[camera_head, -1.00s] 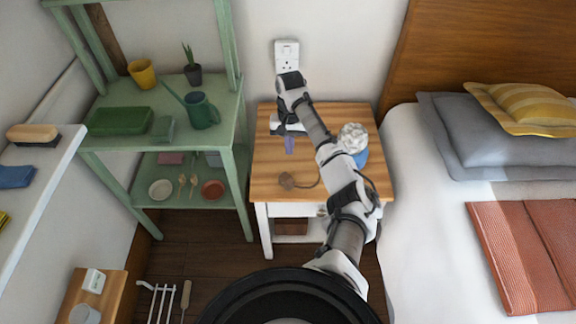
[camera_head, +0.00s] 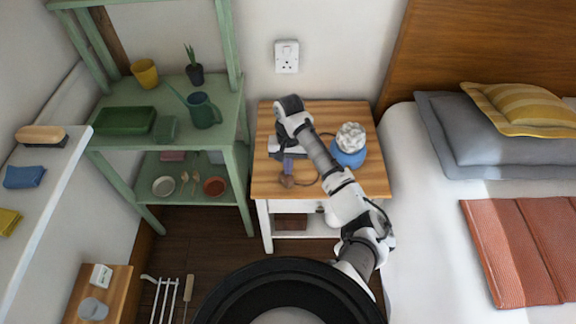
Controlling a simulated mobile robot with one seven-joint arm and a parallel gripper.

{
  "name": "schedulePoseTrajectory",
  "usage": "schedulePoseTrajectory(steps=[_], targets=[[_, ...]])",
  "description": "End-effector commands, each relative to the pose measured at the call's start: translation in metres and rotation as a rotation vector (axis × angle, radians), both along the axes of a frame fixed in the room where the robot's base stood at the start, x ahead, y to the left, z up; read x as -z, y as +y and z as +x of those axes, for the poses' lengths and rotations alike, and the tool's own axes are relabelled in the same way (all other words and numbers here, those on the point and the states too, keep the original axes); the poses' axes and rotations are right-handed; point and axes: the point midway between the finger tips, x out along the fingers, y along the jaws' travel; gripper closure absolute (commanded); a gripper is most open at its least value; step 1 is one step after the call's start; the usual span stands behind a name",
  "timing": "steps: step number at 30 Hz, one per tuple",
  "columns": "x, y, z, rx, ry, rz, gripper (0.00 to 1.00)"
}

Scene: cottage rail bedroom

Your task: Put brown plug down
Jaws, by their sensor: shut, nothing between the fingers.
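The brown plug (camera_head: 288,181) lies on the wooden top of the bedside table (camera_head: 262,181), near its front left. Its dark cord curves away to the right. My gripper (camera_head: 288,170) is over the left part of the table, pointing towards the front, with its purplish fingertips just behind the plug in the picture. The fingers look shut and nothing shows between them. I cannot tell whether the fingertips touch the plug.
A white wall socket (camera_head: 287,57) is above the table. A blue pot with a white top (camera_head: 349,153) stands right of my arm. A green shelf (camera_head: 236,150) is at the left, the bed (camera_head: 425,230) at the right. The table's front left is clear.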

Motion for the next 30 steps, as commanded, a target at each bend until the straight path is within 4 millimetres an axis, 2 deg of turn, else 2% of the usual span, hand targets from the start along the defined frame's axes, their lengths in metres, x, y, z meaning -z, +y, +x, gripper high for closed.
schedulePoseTrajectory(steps=[1,5,15,18,30], targets=[[0.005,0.001,-0.002,-0.001,0.009,0.0,1.0],[0.006,0.001,0.001,0.0,0.01,-0.001,1.0],[0.008,0.0,0.048,-0.001,0.009,-0.004,1.0],[0.008,0.0,0.055,-0.002,0.01,-0.001,1.0],[0.006,-0.001,0.059,-0.001,0.008,0.0,1.0]])
